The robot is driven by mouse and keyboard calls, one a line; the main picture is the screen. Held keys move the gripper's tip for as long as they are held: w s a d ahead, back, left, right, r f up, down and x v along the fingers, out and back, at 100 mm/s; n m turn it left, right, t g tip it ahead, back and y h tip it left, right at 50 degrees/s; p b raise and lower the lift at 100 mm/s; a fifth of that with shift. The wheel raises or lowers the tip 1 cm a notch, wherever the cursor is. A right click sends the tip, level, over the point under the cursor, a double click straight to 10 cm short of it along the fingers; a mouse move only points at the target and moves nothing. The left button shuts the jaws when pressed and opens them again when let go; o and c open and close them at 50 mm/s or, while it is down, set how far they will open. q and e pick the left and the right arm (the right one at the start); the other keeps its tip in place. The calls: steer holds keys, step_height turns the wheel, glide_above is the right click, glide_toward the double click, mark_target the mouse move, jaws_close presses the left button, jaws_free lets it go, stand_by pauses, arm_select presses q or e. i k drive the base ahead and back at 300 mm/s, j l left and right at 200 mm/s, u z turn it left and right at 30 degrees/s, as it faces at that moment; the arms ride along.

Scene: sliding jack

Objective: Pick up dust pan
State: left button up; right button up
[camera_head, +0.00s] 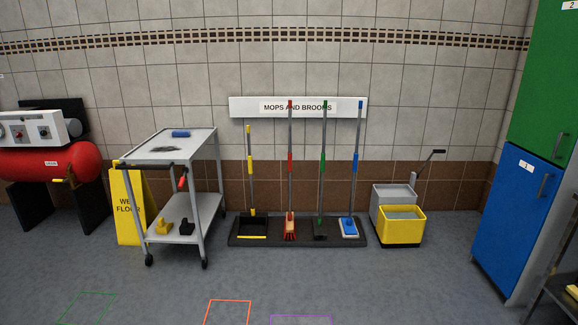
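The dust pan (252,227) stands upright on the dark mat at the left end of the row of cleaning tools. It has a black pan with a yellow front edge and a long grey handle with yellow grips (249,165). The handle rises against the tiled wall below the sign. Neither of my grippers shows in the head view, and nothing is touching the dust pan.
To its right stand a red broom (290,225), a green broom (322,230) and a blue mop (349,228). A grey cart (205,208) stands close on the left. A yellow mop bucket (401,228) is on the right. The floor in front is clear, with coloured outlines.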

mark_target(252, 225)
steer(key=i+l, duration=0.1)
steer(key=i, duration=3.95)
steer(key=j+u, duration=0.05)
steer(key=j, duration=0.05)
